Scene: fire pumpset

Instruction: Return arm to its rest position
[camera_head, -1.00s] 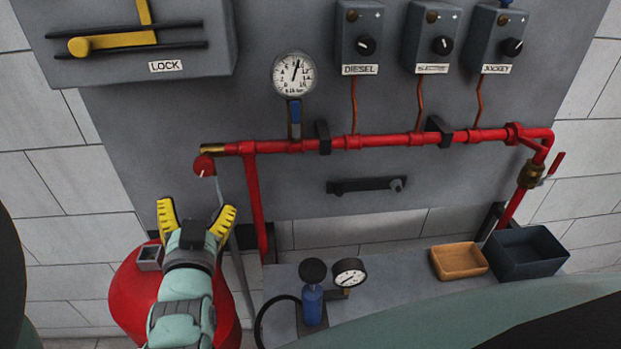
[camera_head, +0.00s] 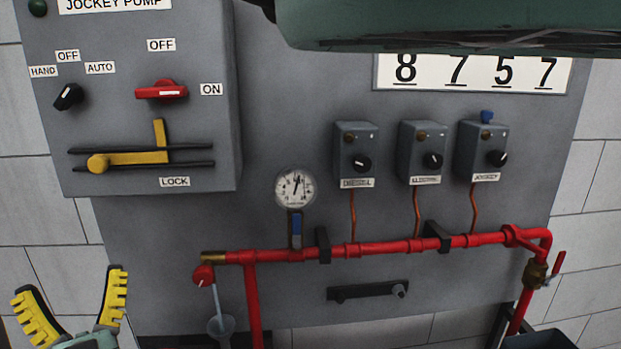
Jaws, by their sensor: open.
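My gripper (camera_head: 72,297) shows at the lower left of the head view. Its two yellow ridged fingers are spread wide, pointing up, with nothing between them. It is left of the red pipe's capped left end (camera_head: 204,275) and apart from it. The grey jockey pump cabinet (camera_head: 215,130) hangs above it on the panel. A green-grey part of my own arm crosses the top of the view. The rest of the arm is out of view.
A red pipe (camera_head: 385,247) runs across the grey panel (camera_head: 290,120), with a gauge (camera_head: 296,188) and three switch boxes (camera_head: 356,150) above it. Water runs from its left end into a clear cup or funnel (camera_head: 221,327). A dark bin (camera_head: 540,340) shows at the lower right.

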